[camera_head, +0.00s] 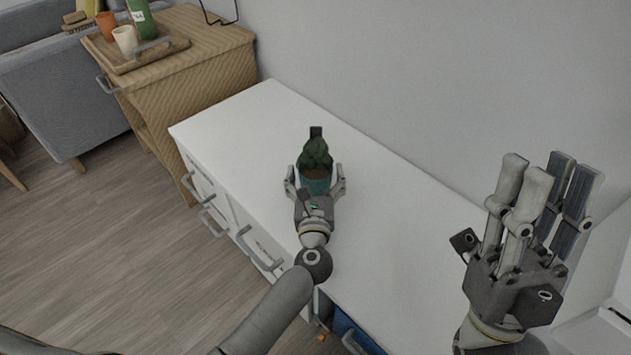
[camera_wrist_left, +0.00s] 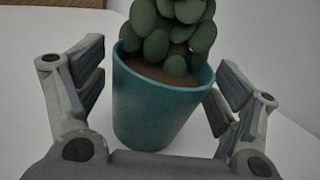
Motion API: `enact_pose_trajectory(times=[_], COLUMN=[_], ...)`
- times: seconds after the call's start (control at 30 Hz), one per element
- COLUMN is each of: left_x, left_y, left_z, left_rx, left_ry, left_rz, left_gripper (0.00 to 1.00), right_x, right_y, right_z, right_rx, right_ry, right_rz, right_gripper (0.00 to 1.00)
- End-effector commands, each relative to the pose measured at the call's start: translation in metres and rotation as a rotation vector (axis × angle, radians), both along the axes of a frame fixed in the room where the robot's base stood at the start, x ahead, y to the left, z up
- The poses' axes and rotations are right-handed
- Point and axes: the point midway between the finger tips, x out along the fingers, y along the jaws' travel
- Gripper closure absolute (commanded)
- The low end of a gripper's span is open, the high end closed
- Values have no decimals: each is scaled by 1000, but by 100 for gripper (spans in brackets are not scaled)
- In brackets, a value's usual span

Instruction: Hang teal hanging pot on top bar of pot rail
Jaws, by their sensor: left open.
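The teal pot (camera_head: 316,187) with a dark green plant stands upright on the white desk top. In the left wrist view the pot (camera_wrist_left: 155,112) is between the two fingers of my left gripper (camera_head: 315,174). That gripper is open around the pot, with a visible gap at the left finger; the right finger is close to the rim. A small dark upright piece (camera_head: 316,131) shows behind the plant; I cannot tell whether it belongs to the pot. My right gripper (camera_head: 548,180) is raised at the right, open and empty. No pot rail can be clearly made out.
The white desk (camera_head: 240,125) is otherwise clear, with a wall behind it. A wooden cabinet (camera_head: 205,75) at upper left carries a tray (camera_head: 175,45) with cups and a green bottle. A thin black wire shape (camera_head: 222,22) is partly visible there.

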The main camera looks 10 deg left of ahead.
Motion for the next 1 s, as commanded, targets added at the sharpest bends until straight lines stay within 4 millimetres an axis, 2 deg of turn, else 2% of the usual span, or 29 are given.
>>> enact_pose_trajectory(times=[0.27,0.73,1.0], left_x=[3,3,3], left_y=[1,1,0], left_z=[0,0,2], left_rx=[0,-1,-2], left_ry=[0,1,-2], left_rz=[0,0,0], left_gripper=[14,74,76], right_x=[-3,-3,-3], right_y=[-1,-1,-1], right_z=[1,1,2], right_rx=[5,5,4], right_ry=[-15,-15,-14], right_rz=[1,0,0], right_gripper=[67,67,67])
